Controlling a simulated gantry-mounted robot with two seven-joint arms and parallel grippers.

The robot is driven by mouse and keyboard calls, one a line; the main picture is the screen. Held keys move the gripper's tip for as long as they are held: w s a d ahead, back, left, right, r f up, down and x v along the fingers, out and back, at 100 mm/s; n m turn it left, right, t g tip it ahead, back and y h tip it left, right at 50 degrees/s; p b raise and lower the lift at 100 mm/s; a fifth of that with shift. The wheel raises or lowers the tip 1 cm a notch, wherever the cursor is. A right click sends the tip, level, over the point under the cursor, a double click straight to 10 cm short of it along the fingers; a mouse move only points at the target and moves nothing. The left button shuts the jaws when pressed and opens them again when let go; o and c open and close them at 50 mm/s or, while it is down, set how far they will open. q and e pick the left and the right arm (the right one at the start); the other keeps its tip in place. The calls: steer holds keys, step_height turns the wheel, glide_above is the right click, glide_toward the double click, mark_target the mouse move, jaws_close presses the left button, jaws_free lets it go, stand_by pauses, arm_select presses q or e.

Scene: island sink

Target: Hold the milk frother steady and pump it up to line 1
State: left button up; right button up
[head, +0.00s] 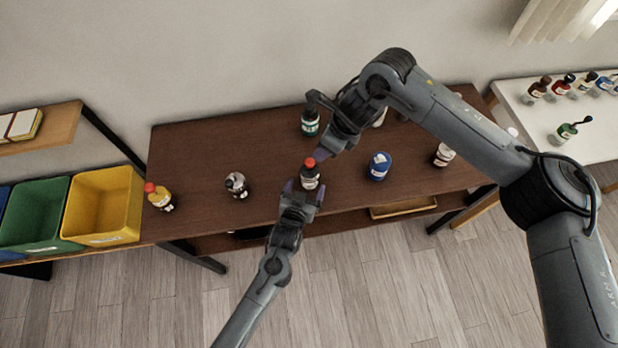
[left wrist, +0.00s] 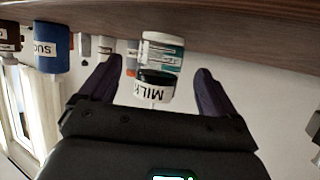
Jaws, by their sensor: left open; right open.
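A dark bottle with an orange-red cap (head: 309,174) stands upright near the front middle of the brown table. My left gripper (head: 304,190) is open, its fingers at the bottle's near side. In the left wrist view, upside down, a dark vessel labelled MILK (left wrist: 153,88) shows between the two open fingers (left wrist: 156,88). It looks like the frother; I cannot tell for sure which vessel in the head view it is. Neither finger visibly touches it. My right gripper (head: 335,151) is open, just above and right of the orange-red cap. Line marks are not readable.
A teal-labelled bottle (head: 310,122) stands behind, close to my right gripper. A blue jar (head: 379,166) and a white-labelled bottle (head: 444,155) are to the right. A silver-topped jar (head: 237,184) and a yellow bottle (head: 158,197) are to the left.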

arm_select(q)
steer(key=shift+x, duration=2.75)
steer(key=shift+c, duration=0.5)
steer(key=c, duration=1)
steer(key=shift+c, duration=0.2)
